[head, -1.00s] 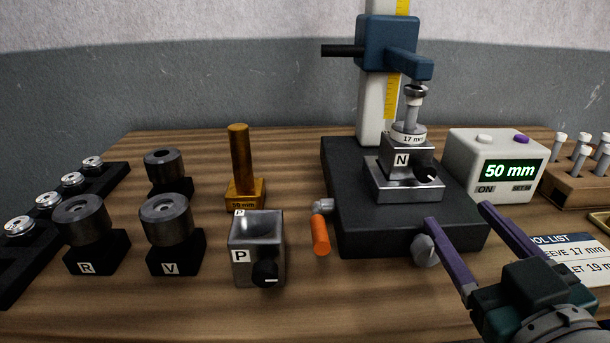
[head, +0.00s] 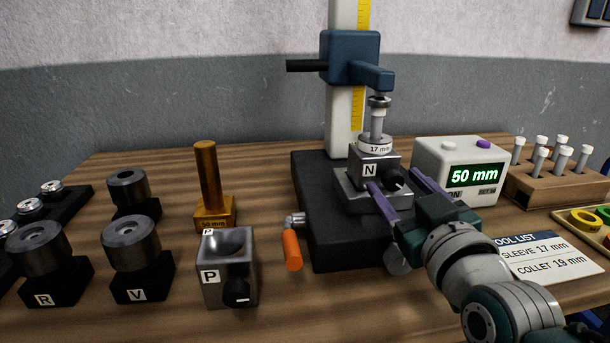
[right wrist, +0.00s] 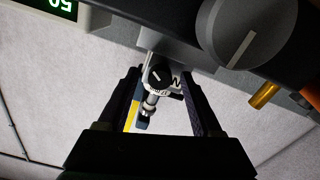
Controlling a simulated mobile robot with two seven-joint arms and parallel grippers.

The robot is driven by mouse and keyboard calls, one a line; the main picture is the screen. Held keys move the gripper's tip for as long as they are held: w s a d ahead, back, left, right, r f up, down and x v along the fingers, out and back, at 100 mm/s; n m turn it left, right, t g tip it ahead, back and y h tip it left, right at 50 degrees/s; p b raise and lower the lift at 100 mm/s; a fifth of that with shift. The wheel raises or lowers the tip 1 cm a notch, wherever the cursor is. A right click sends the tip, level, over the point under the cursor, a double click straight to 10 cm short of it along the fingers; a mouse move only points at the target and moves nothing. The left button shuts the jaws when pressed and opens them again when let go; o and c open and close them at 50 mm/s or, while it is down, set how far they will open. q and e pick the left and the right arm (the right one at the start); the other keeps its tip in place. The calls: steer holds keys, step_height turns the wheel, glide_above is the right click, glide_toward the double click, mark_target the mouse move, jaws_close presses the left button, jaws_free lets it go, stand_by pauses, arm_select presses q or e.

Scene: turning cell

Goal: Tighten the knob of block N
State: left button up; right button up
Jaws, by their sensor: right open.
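Block N (head: 369,170) is a silver block on a metal plate on the black stand base (head: 320,215). A white sleeve marked 17 mm (head: 374,146) and an upright tool stand on it. Its black knob (head: 393,181) is on the front face; in the right wrist view the knob (right wrist: 158,76) lies between the fingers. My right gripper (head: 393,178) is open, its purple fingers either side of the knob. Whether they touch it I cannot tell. My left gripper is not in view.
Block P (head: 225,280) stands front left, with an orange-handled lever (head: 291,249) near the base. A grey round knob (head: 397,262) is below my right gripper. The display box (head: 460,170) reads 50 mm, right of the stand. A tool list card (head: 545,256) lies at right.

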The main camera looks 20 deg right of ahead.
jaws_close()
stand_by(0.3)
steer(key=shift+m, duration=0.4)
steer(key=m+p, duration=0.1)
steer(key=m, duration=0.3)
steer(key=shift+m, duration=2.9)
steer(key=shift+c, duration=0.5)
jaws_free()
steer(key=shift+a, duration=0.1)
steer(key=shift+o, duration=0.5)
steer(key=shift+f, duration=0.1)
